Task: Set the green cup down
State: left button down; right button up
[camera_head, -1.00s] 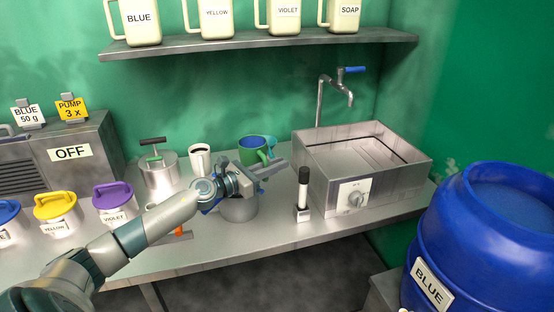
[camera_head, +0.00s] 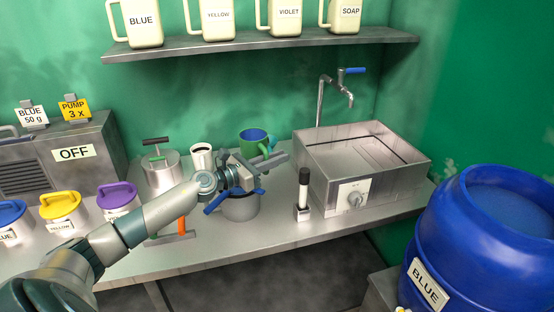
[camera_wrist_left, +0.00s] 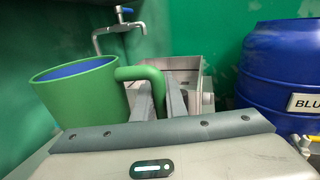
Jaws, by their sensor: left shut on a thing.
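The green cup (camera_head: 251,136), blue inside, is upright at the back of the steel counter (camera_head: 290,238), left of the sink. In the left wrist view the cup (camera_wrist_left: 82,100) is large at the left, its handle reaching right to the fingers. My left gripper (camera_head: 277,159) is shut on this handle; its fingers (camera_wrist_left: 160,96) also show in the wrist view. The gripper hides the cup's lower part in the head view, so I cannot tell whether its base touches the counter. My right gripper is not in view.
A grey pot (camera_head: 240,208) with blue handles stands below my gripper. A white mug (camera_head: 202,158) is left of the cup. A black-capped marker (camera_head: 303,190) stands before the sink box (camera_head: 400,185). A blue barrel (camera_head: 480,230) is at the right.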

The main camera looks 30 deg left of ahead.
pick_arm(q)
jog(key=shift+r, duration=0.55)
